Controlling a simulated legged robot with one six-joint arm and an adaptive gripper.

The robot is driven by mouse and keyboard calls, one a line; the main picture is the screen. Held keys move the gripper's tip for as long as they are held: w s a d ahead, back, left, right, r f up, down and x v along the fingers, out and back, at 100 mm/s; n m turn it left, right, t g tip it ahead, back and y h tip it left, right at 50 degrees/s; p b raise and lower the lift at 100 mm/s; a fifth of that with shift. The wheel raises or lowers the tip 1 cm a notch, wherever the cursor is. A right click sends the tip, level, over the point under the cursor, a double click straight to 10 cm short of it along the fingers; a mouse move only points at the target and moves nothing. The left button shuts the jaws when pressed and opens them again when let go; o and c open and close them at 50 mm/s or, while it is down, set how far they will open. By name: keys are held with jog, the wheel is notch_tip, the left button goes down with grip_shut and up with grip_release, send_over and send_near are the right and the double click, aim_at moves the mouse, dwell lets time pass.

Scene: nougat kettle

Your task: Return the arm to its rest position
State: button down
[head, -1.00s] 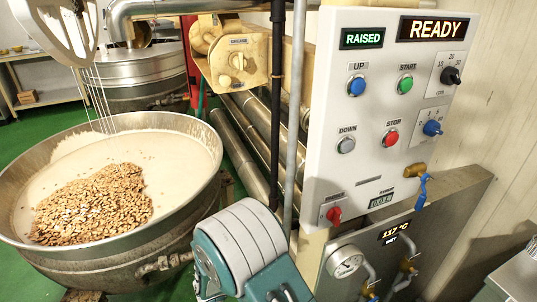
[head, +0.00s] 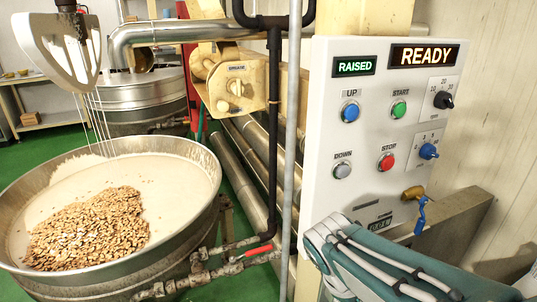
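My arm shows at the lower right as a teal and grey link (head: 365,262) with pale cables along it. It stands in front of the lower part of the control panel and hides what is there. My gripper does not show, so I cannot see its fingers or whether it holds anything. The white control panel (head: 372,117) shows a green RAISED display (head: 354,66) and an orange READY display (head: 424,55). Its UP button (head: 350,111) is blue, START (head: 398,109) green, DOWN (head: 342,170) grey and STOP (head: 386,162) red.
A wide kettle (head: 203,228) of pale mix and nuts (head: 88,226) stands at left, with a raised whisk-like mixer (head: 60,45) above it. A red-handled valve (head: 259,251) and pipes lie between kettle and panel. Green floor (head: 250,283) is clear there.

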jog(key=s+r+m+t+y, duration=0.4)
jog(key=s+r+m, duration=0.1)
jog(key=m, duration=0.3)
jog(key=shift+s+a+r+m+t, duration=0.3)
jog(key=shift+s+r+m, duration=0.05)
jog(key=shift+s+m, duration=0.1)
